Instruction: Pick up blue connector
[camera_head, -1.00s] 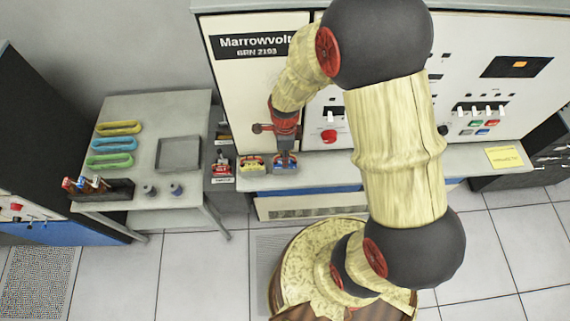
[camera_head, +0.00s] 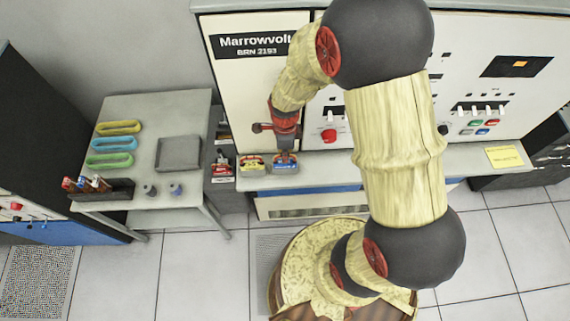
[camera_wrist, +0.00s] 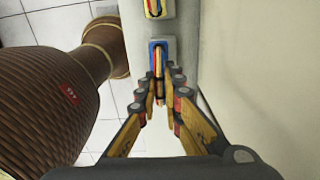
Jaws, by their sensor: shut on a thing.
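The blue connector (camera_head: 285,167) sits on the narrow ledge of the white machine, at the right end of a short row of connectors. My gripper (camera_head: 285,154) points down at it from above. In the wrist view the blue connector (camera_wrist: 154,45) has a blue rim with red and yellow strips inside. My gripper's fingers (camera_wrist: 160,88) are close together and shut on its near part. The fingers hide that part. The connector appears to be still at ledge level.
A yellow connector (camera_head: 251,164) stands just left of the blue one, with a red connector (camera_head: 221,170) further left. The side table (camera_head: 130,180) holds a grey tray (camera_head: 179,153) and coloured loops. A yellow note (camera_head: 504,156) lies on the ledge's right end.

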